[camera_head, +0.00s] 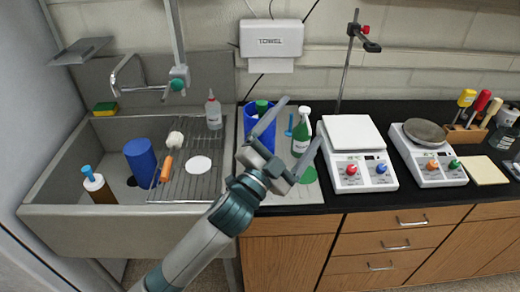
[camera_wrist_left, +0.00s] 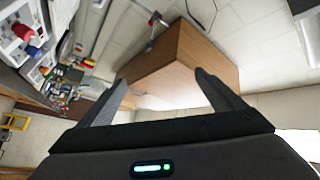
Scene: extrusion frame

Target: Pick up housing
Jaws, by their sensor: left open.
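No part that I can clearly identify as the housing shows in either view. My left gripper (camera_head: 303,119) is open and empty in the head view, raised in front of the counter between the sink and the first scale. Its fingers point up and to the right, and its wrist hides part of a blue cylinder (camera_head: 268,128) behind it. In the left wrist view, the open fingers (camera_wrist_left: 161,76) have nothing between them; a wooden cabinet shows beyond. My right gripper is in neither view.
A sink (camera_head: 110,215) on the left holds another blue cylinder (camera_head: 140,160), a bottle (camera_head: 97,187) and a wire rack (camera_head: 190,185). A rod stand (camera_head: 346,65) rises behind.

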